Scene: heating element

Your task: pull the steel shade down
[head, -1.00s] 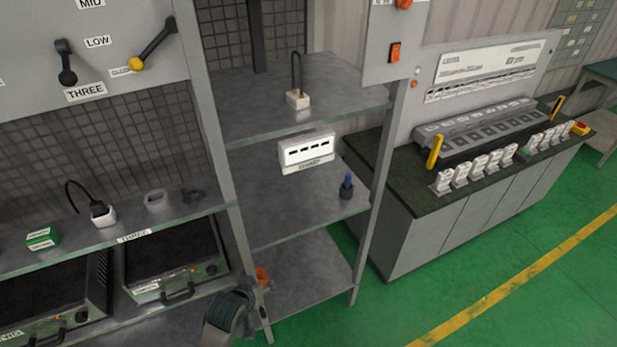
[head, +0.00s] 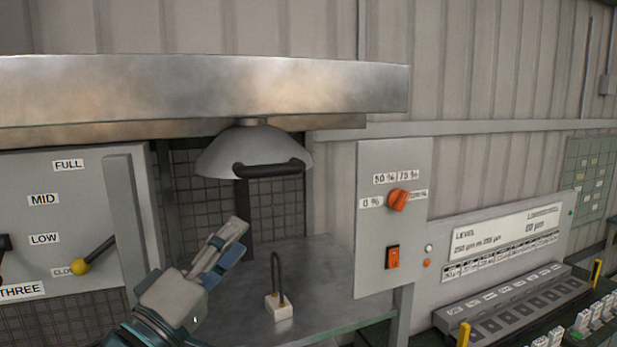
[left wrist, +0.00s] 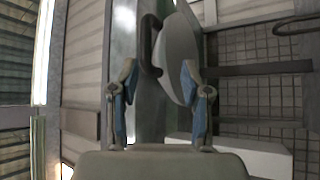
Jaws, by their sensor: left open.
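The steel shade (head: 240,148) is a grey dome hanging under the metal hood, with a black curved handle (head: 268,169) on its front. It also shows in the left wrist view (left wrist: 178,58), with its dark handle (left wrist: 149,45) beyond the fingertips. My left gripper (head: 236,240) is below and slightly left of the handle, pointing up toward it, apart from it. In the left wrist view the two fingers (left wrist: 158,80) are spread with nothing between them. My right gripper is not in view.
The wide metal hood (head: 200,90) spans above the shade. A white block with a black loop (head: 279,307) stands on the shelf (head: 330,270) below. A panel with an orange knob (head: 398,200) and switch is to the right. A lever panel (head: 70,220) is at the left.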

